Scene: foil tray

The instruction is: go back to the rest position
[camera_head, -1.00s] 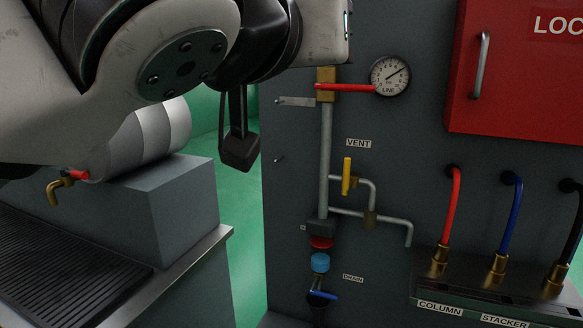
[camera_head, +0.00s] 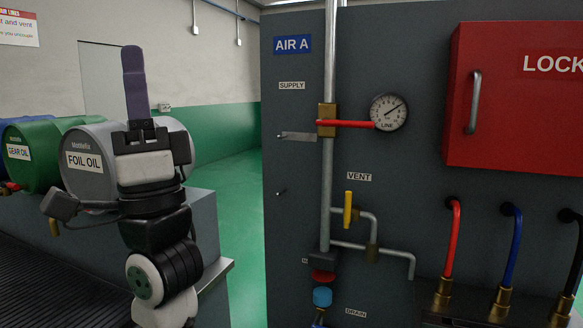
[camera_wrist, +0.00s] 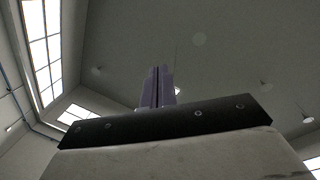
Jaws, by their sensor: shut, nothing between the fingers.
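My gripper (camera_head: 135,85) points straight up at the left of the head view, in front of the foil oil drum. Its purple-grey fingers are together with nothing between them. The wrist view also shows the fingers (camera_wrist: 158,88) side by side, pointing toward the ceiling. The gripper is apart from the panel and touches nothing that I can see. My wrist hides part of the drum and the grey block behind it.
The AIR A panel (camera_head: 290,220) has a red supply lever (camera_head: 347,124), a gauge (camera_head: 389,111) and a yellow vent handle (camera_head: 348,209). A red box (camera_head: 515,110) is at right. Green floor (camera_head: 232,180) lies between.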

